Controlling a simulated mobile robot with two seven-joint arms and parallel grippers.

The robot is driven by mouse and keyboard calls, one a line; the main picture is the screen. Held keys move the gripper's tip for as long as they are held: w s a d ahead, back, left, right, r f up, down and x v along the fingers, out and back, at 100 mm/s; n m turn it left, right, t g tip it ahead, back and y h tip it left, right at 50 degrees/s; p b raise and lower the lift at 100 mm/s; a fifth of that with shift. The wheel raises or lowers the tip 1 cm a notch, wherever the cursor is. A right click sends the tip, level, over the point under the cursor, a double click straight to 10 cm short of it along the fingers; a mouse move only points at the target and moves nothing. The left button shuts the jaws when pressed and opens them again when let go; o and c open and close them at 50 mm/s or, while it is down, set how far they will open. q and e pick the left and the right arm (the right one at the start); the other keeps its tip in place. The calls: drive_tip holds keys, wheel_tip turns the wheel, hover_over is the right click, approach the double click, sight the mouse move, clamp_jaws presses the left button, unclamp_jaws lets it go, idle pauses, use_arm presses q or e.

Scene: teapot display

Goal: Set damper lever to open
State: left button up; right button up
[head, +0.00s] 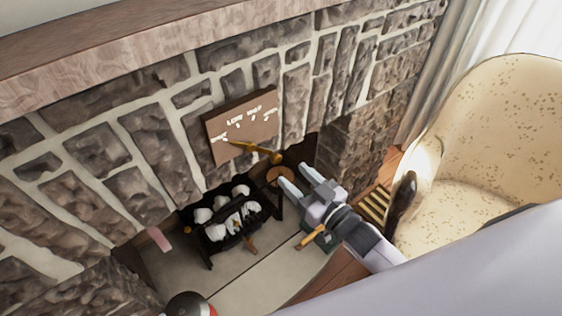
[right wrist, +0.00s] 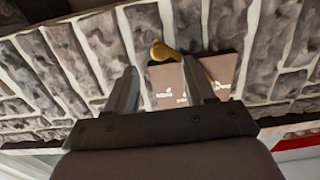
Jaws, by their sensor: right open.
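The damper lever (head: 256,150) is a brass-coloured bar with a round knob at its right end, mounted at the lower part of a brown plaque (head: 219,126) with white lettering too small to read. My right gripper (head: 291,176) is open and empty, below and right of the knob, with a visible gap. In the right wrist view, the lever's knob (right wrist: 161,52) shows between the two open fingers (right wrist: 159,70), farther away against the stone, and the plaque (right wrist: 228,68) is partly hidden behind the right finger. My left gripper is not in view.
A black grate (head: 236,241) with white logs stands in the firebox below the lever. Stone wall (head: 95,151) surrounds the plaque, with a mantel (head: 130,45) above. A cream armchair (head: 490,130) stands at the right. The space between gripper and knob looks clear.

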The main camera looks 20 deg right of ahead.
sight(278, 161)
drive_tip(key=shift+x, duration=3.2)
drive_tip(key=shift+f, duration=0.1)
clamp_jaws()
